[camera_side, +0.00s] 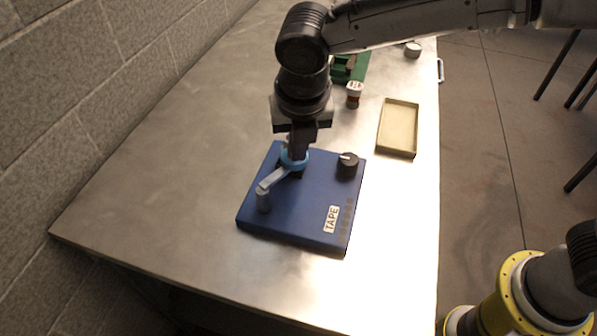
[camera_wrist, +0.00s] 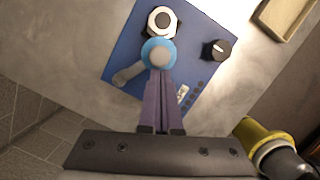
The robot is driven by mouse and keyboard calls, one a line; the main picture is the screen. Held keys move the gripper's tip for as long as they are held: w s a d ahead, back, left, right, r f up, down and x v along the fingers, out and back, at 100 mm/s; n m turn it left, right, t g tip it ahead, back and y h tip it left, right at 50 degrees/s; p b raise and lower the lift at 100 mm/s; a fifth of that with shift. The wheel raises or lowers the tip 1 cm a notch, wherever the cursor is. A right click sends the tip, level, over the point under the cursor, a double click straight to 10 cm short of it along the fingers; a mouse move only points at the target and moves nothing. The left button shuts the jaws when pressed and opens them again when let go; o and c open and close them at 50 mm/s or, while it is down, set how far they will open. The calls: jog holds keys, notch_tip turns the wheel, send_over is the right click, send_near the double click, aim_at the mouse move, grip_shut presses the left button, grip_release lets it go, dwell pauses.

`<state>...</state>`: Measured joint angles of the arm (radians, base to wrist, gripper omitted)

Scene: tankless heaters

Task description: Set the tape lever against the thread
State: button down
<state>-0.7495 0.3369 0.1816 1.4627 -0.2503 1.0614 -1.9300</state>
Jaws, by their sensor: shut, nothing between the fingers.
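A blue box (camera_side: 302,205) labelled TAPE lies on the metal table. The tape lever (camera_side: 272,180) has a light blue ring at one end and a grey upright knob at the other, pointing to the lower left. In the wrist view the lever (camera_wrist: 128,75) extends left from the ring, which has a grey rounded centre. My gripper (camera_side: 298,155) is shut and empty, with its tips at the ring; contact is unclear. In the wrist view my gripper (camera_wrist: 160,74) overlaps the ring's lower edge. A white ring with a dark centre (camera_wrist: 162,21), possibly the thread, sits beyond it.
A black dial (camera_side: 348,165) with a white mark stands on the box, right of the lever. The table's left side is clear.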

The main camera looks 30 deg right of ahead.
jog(key=s+a+r, duration=0.1)
jog(key=s+r, duration=0.5)
jog(key=r, duration=0.3)
jog(key=shift+s+a+r, duration=0.15)
jog(key=shift+a+r, duration=0.15)
jog(key=shift+r, duration=0.05)
dwell(0.3)
